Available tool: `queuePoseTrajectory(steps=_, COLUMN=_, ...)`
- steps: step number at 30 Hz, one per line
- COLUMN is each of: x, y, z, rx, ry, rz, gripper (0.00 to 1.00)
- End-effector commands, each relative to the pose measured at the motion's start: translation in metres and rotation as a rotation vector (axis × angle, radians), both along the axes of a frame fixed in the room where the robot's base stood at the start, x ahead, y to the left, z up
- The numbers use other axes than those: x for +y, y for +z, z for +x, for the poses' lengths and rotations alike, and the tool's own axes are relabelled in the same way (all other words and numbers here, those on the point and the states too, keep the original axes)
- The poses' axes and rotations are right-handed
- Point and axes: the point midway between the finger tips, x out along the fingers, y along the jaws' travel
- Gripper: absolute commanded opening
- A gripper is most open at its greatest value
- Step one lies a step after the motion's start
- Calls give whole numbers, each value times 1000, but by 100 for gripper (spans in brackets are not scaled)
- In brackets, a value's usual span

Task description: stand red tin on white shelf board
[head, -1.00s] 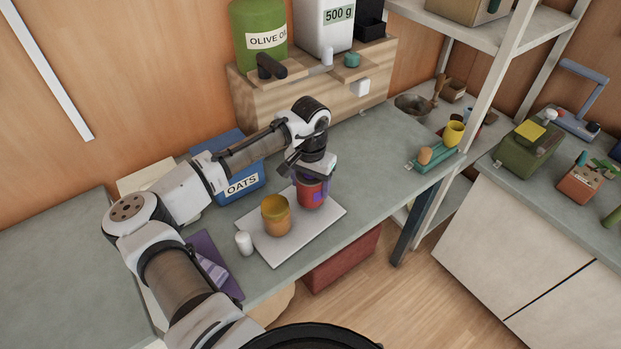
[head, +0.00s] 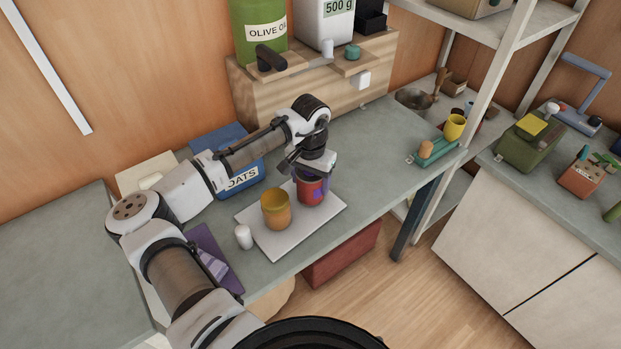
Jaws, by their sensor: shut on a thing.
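The red tin (head: 311,192) with a purple patch is upright at the right part of the white shelf board (head: 281,243). My gripper (head: 311,172) is above it, pointing down, shut on its upper part. The fingers are small and partly hidden by the wrist. The tin's base appears to be at the board's surface, but I cannot tell whether it touches. The white board lies flat on the grey counter (head: 380,182).
An orange-yellow tin (head: 275,209) stands on the board, left of the red tin. A small white cylinder (head: 243,237) stands by the board's left edge. A blue oats box (head: 242,180) is behind my arm. The counter to the right is clear up to the teal tray (head: 437,154).

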Motion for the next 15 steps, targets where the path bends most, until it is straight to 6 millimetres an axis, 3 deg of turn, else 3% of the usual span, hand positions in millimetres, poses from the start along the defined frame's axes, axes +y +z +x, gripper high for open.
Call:
queuePoseTrajectory(steps=9, x=0, y=-4, z=0, rx=-1, ry=0, rz=0, gripper=31)
queuePoseTrajectory(steps=10, x=0, y=-4, z=0, rx=-1, ry=0, rz=0, gripper=68)
queuePoseTrajectory(steps=15, x=0, y=-4, z=0, rx=-1, ry=0, rz=0, gripper=90)
